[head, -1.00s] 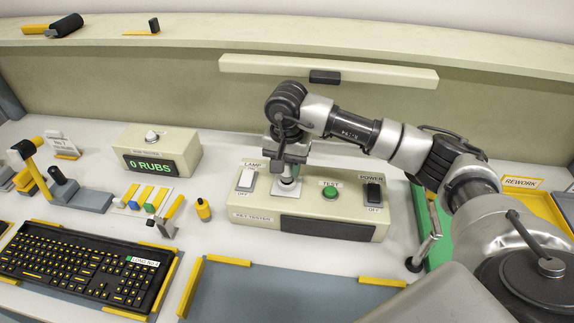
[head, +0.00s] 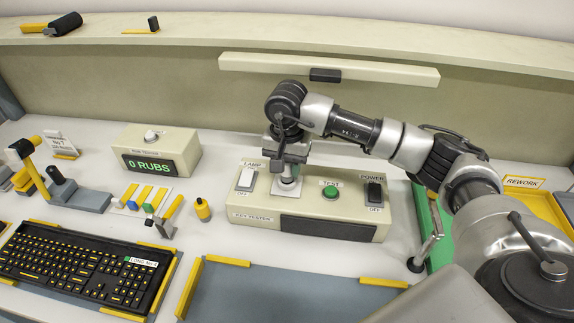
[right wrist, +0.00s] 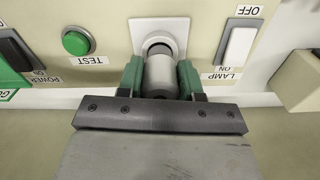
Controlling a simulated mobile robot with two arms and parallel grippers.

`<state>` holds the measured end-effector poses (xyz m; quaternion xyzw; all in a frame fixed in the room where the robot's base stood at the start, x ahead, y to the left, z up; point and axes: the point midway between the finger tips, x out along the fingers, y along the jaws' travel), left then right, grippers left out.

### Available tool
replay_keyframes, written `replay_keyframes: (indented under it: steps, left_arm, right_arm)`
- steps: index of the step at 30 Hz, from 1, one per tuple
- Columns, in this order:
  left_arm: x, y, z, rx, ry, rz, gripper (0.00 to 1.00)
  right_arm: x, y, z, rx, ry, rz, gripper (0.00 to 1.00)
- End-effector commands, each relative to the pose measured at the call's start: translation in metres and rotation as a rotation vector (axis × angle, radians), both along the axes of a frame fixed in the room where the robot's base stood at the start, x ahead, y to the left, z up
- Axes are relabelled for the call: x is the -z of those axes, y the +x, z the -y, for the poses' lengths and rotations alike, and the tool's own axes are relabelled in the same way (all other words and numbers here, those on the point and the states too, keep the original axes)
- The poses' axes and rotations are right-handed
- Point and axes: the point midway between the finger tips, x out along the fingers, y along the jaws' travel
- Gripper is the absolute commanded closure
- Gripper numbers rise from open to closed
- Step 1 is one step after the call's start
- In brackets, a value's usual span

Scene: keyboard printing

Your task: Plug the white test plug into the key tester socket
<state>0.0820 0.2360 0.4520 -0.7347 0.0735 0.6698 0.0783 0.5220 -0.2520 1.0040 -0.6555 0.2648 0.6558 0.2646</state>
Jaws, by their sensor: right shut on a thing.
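The key tester (head: 255,215) is a cream box in the middle of the table, with a white lamp switch (head: 246,180), a green test button (head: 330,192) and a dark power switch (head: 374,194). Its white square socket plate (right wrist: 158,30) with a round hole sits between the lamp switch and the test button. My right gripper (right wrist: 160,82) is shut on the pale grey-white test plug (right wrist: 160,75). The plug's far end is at the socket's hole; how deep it sits I cannot tell. In the head view the gripper is over the socket. My left gripper is not in view.
A keyboard (head: 85,262) lies at the left. A display box reading 0 RUBS (head: 160,150) stands behind it. A grey mat (head: 275,295) with yellow edges lies in front of the tester. A yellow rework tray (head: 545,203) is at the right.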

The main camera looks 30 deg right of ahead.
Motion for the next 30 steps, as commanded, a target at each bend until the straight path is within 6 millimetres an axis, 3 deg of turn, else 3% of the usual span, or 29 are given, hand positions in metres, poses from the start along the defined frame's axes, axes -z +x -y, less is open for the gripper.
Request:
replay_keyframes:
  steps: [21,22,27,30]
  left_arm:
    - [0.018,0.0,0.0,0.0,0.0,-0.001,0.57]
    - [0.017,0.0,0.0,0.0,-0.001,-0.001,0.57]
    - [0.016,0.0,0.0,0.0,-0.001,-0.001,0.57]
    - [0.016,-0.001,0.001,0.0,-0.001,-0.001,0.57]
  right_arm:
    - [0.019,0.0,0.0,0.001,0.0,0.0,1.0]
    - [0.017,0.0,0.0,0.001,0.0,0.001,0.62]
    - [0.016,0.0,0.0,0.001,0.0,0.0,0.36]
    - [0.016,0.0,0.0,0.0,0.0,0.0,0.35]
